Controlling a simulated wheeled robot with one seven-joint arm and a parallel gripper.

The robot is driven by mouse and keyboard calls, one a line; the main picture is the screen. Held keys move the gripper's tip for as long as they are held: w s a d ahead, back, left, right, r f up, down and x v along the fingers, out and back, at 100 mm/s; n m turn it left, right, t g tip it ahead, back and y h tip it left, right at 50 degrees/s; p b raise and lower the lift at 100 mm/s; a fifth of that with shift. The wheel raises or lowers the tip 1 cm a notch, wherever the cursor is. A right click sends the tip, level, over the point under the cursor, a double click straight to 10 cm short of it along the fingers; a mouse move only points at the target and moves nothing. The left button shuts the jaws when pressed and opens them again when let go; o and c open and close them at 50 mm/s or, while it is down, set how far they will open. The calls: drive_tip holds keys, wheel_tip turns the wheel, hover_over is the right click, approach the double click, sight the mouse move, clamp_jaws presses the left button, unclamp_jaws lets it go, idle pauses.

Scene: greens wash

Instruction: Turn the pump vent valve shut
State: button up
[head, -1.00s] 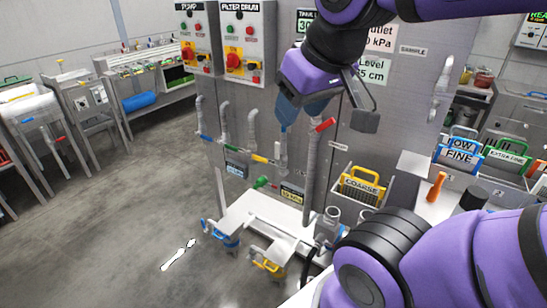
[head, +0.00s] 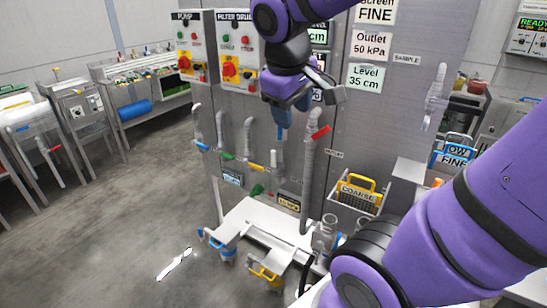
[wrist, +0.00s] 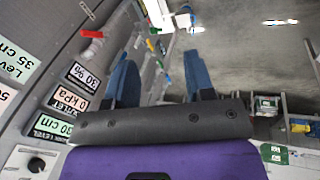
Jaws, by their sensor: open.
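Pipes on the grey panel carry several coloured valve handles: blue (head: 201,147), green (head: 228,156), yellow (head: 256,167) and red (head: 320,132). A green handle (head: 257,190) sits lower, near the small displays. I cannot read which one is the pump vent valve. My gripper (head: 281,122) hangs in front of the panel, left of the red handle, with blue fingers pointing down. In the wrist view my gripper (wrist: 160,80) has its fingers apart with nothing held between them. The red handle (wrist: 92,34) shows there to the left of the fingers.
Red switches stand on the PUMP box (head: 193,45) and FILTER DRUM box (head: 240,50). A white tray (head: 262,225) stands low below the pipes. A COARSE basket (head: 357,195) is to the right.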

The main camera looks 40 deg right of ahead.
sight(273, 156)
drive_tip(key=w+d+f+n+g+h, duration=0.2)
drive_tip(key=w+d+f+n+h, duration=0.35)
drive_tip(key=w, duration=0.55)
drive_tip(key=w+d+f+n+g+h, duration=0.25)
drive_tip(key=w+d+f+h, duration=0.25)
drive_tip(key=w+d+f, duration=0.35)
drive_tip(key=w+f+n+t+h, duration=0.2)
drive_tip(key=w+f+n+t, duration=0.35)
drive_tip(key=f, duration=0.65)
drive_tip(key=w+f+n+t+h, duration=0.1)
drive_tip(key=w+f+n+t, duration=0.2)
drive_tip(key=w+f+n, duration=0.65)
drive_tip(key=d+m, duration=0.1)
drive_tip(key=d, duration=0.2)
drive_tip(key=w+d+f+m, duration=0.1)
drive_tip(key=d, duration=0.2)
drive_tip(key=d+f+m, duration=0.1)
drive_tip(key=d, duration=0.3)
drive_tip(key=shift+w+f, duration=0.25)
drive_tip(key=shift+w, duration=0.1)
clamp_jaws()
